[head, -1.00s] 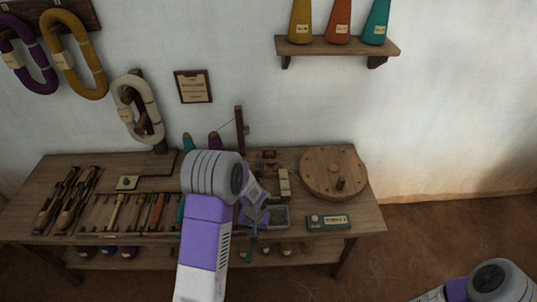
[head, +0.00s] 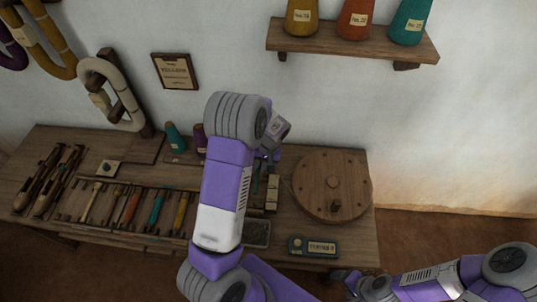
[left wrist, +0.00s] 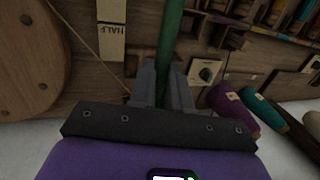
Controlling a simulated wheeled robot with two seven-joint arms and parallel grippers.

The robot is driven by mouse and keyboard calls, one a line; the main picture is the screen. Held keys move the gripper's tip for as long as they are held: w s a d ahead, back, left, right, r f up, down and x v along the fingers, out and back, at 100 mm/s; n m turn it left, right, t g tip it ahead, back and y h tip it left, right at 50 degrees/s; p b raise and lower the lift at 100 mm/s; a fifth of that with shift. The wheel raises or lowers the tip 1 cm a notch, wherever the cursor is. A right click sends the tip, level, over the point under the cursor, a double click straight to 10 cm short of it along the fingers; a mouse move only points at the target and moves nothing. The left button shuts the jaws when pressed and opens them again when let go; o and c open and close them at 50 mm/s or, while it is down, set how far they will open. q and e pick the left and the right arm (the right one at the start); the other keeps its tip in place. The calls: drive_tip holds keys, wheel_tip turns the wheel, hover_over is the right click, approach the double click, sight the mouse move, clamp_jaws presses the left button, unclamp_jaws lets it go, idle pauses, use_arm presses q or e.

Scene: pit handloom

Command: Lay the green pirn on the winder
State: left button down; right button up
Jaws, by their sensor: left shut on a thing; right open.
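The green pirn (left wrist: 172,28) is a slim dark green rod in the left wrist view. My left gripper (left wrist: 163,82) is shut on it, with a finger on each side. In the head view the left gripper is mostly hidden behind my own arm; a bit of green (head: 256,178) shows beside it. The winder's round wooden wheel (head: 318,190) lies at the right of the bench; it also shows in the left wrist view (left wrist: 30,58). The winder's spindle area is largely hidden by my arm. My right gripper (head: 343,275) is open, low by the bench's front right corner.
A slotted rack (head: 100,216) holds several coloured pirns. Shuttles (head: 48,178) lie at far left. Cones (head: 174,138) stand at the back. A small labelled box (head: 314,247) and a pale block (head: 272,190) lie near the wheel. A wall shelf (head: 350,43) overhangs the bench.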

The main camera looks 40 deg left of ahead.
use_arm(q)
drive_tip(key=shift+s+f, duration=0.25)
drive_tip(key=shift+f, duration=0.1)
drive_tip(key=shift+s+f+b, duration=0.1)
drive_tip(key=shift+f+b, duration=0.25)
drive_tip(key=shift+b, duration=0.15)
wheel_tip(320, 180, down, 8)
drive_tip(key=b, duration=0.5)
drive_tip(key=shift+b, duration=0.4)
drive_tip(key=shift+r, duration=0.1)
drive_tip(key=c, duration=0.7)
unclamp_jaws()
wheel_tip(320, 180, up, 8)
drive_tip(key=p, duration=0.6)
